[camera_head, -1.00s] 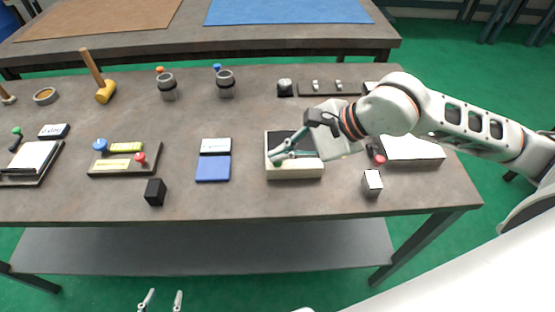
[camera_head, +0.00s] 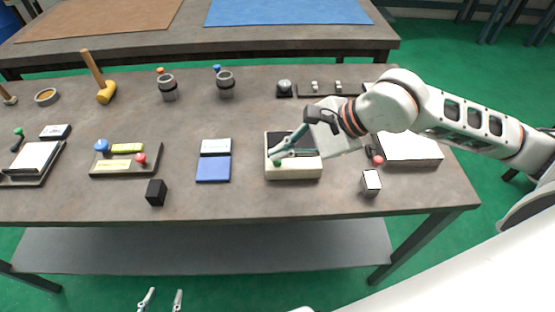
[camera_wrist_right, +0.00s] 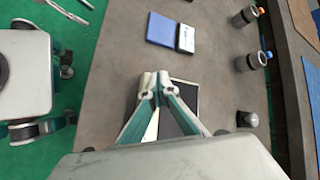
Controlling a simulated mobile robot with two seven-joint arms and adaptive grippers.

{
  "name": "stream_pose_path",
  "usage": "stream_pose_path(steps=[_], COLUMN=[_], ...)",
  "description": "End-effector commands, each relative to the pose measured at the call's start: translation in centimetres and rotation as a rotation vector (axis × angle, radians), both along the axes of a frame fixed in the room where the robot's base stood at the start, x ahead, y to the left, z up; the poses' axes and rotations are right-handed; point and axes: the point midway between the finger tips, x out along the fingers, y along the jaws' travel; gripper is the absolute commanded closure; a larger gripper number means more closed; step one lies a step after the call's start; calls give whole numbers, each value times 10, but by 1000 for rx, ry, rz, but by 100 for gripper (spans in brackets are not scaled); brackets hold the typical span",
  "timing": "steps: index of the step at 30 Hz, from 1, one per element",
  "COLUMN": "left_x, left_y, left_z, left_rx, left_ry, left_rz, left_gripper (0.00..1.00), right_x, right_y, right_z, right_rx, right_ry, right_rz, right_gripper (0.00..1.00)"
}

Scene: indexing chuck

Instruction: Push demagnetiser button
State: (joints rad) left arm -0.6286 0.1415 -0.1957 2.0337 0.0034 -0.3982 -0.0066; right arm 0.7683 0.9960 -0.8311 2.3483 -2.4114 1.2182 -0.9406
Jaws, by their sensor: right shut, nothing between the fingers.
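The demagnetiser (camera_head: 294,172) is a cream box with a black top panel, on the front middle-right part of the workbench. A small green button (camera_head: 277,163) shows on its left front part. My right gripper (camera_head: 271,154) is shut and empty, its fingertips just above and beside the button in the head view; a small gap seems to show. In the right wrist view the shut fingers (camera_wrist_right: 154,84) cover much of the box, and its black panel (camera_wrist_right: 183,100) shows beside them; the button is hidden there. My left gripper (camera_head: 162,299) is open and empty at the bottom, in front of the bench.
A blue-and-white pad (camera_head: 213,168) lies left of the box. A white block (camera_head: 371,183) and a red knob (camera_head: 378,160) are to its right. A black cube (camera_head: 156,192) stands further left. The bench (camera_head: 260,200) is clear in front of the box.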

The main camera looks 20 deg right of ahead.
Motion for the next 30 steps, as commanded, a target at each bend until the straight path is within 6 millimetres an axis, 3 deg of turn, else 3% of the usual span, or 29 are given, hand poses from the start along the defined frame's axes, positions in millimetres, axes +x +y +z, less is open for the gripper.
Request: stream_pose_path(steps=[3, 15, 30], left_x=[6, 22, 20], left_y=[0, -1, 0], left_z=[14, 48, 47], left_rx=[0, -1, -1], left_ry=[-18, -59, -55], left_rz=[0, -1, 0], left_gripper=[60, 60, 60], right_x=[1, 1, 0], right_y=[0, 1, 1], right_z=[17, 53, 54], right_rx=[1, 2, 1], right_ry=[-7, -8, -4], right_rz=[0, 1, 2], right_gripper=[100, 100, 100])
